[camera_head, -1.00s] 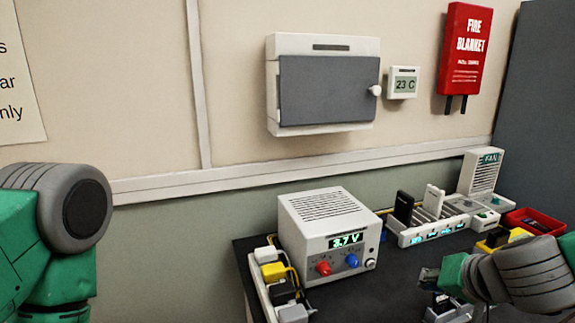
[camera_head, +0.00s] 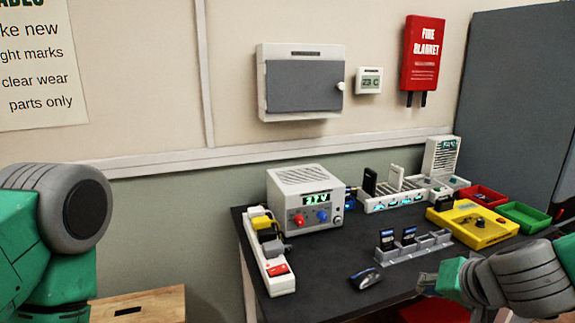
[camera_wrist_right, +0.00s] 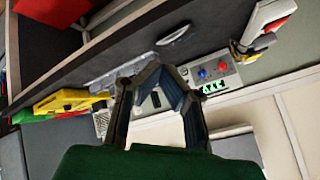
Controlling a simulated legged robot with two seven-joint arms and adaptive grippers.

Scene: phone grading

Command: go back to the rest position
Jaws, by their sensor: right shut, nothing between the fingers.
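My right gripper (camera_head: 428,284) shows at the lower right of the head view, at the end of my green and grey arm. It is shut and empty, and appears in front of the dark table (camera_head: 330,262). In the right wrist view its two dark fingers (camera_wrist_right: 160,68) come together over a tilted view of the table. It touches nothing that I can see. My left arm stands at the left edge of the head view, and its gripper is out of frame.
A wooden stool (camera_head: 140,304) stands lower left.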

